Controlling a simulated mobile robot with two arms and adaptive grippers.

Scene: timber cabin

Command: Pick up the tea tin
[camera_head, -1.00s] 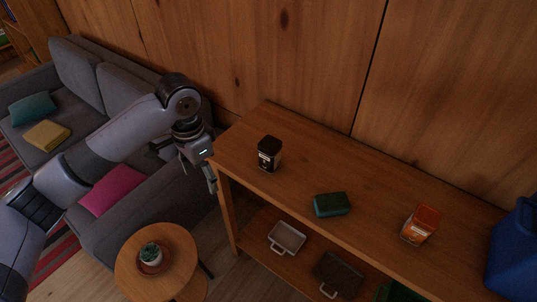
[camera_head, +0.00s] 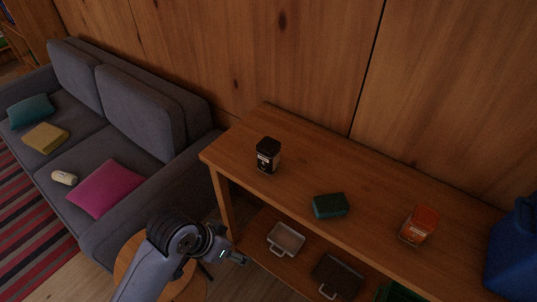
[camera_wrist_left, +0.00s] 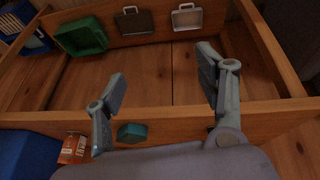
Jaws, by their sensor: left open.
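A black canister with a dark lid and a small pale label, which looks like the tea tin (camera_head: 268,155), stands upright on the wooden shelf unit's top (camera_head: 310,165), near its left end. I cannot read its label. My left gripper (camera_head: 236,257) is lower and nearer than the tin, in front of the unit, apart from it. In the left wrist view the left gripper's fingers (camera_wrist_left: 162,92) are spread with nothing between them. The tin does not show in that view. My right gripper is not in view.
Below are a pale tray (camera_head: 286,238), a dark tray (camera_head: 338,275) and a green crate (camera_wrist_left: 82,37). A round table (camera_head: 128,262) and a grey sofa stand left.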

